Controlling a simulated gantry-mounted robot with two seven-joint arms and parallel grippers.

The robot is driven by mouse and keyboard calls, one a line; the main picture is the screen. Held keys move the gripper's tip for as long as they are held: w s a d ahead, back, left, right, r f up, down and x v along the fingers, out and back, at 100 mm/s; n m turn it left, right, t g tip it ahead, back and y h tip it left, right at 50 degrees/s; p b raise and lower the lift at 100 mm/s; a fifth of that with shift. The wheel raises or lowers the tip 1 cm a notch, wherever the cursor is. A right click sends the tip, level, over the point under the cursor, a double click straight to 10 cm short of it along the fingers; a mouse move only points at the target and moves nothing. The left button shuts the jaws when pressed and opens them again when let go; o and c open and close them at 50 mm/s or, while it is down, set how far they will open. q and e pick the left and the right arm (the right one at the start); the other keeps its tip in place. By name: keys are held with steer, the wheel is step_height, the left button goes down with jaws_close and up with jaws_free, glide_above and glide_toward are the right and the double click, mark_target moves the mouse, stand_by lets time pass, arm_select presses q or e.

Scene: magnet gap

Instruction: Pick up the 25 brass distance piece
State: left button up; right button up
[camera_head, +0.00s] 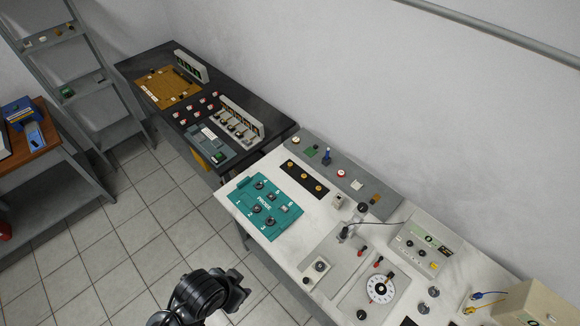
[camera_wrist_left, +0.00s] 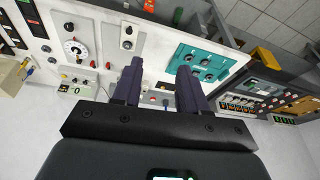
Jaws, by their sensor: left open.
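Three small round brass-coloured pieces (camera_head: 304,177) sit in a row on a black strip on the white bench, behind the teal panel. Their numbers are too small to read, so I cannot tell which is the 25. In the left wrist view my left gripper (camera_wrist_left: 160,70) is open, its two dark fingers apart with nothing held between them. The bench appears upside down beyond the fingers, and the right finger covers part of the area beside the teal panel. The brass pieces cannot be made out there. A dark part of my arm shows at the bottom of the head view.
The teal panel (camera_head: 243,204) with black knobs lies in front of the strip. A grey rail (camera_head: 320,163) with small parts runs behind it. A white dial (camera_head: 381,289) and instruments stand to the right. A black bench (camera_head: 147,66) stands at the left. Floor in front is clear.

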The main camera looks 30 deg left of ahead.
arm_select(q)
steer(key=o, duration=0.3)
steer(key=shift+o, duration=0.2)
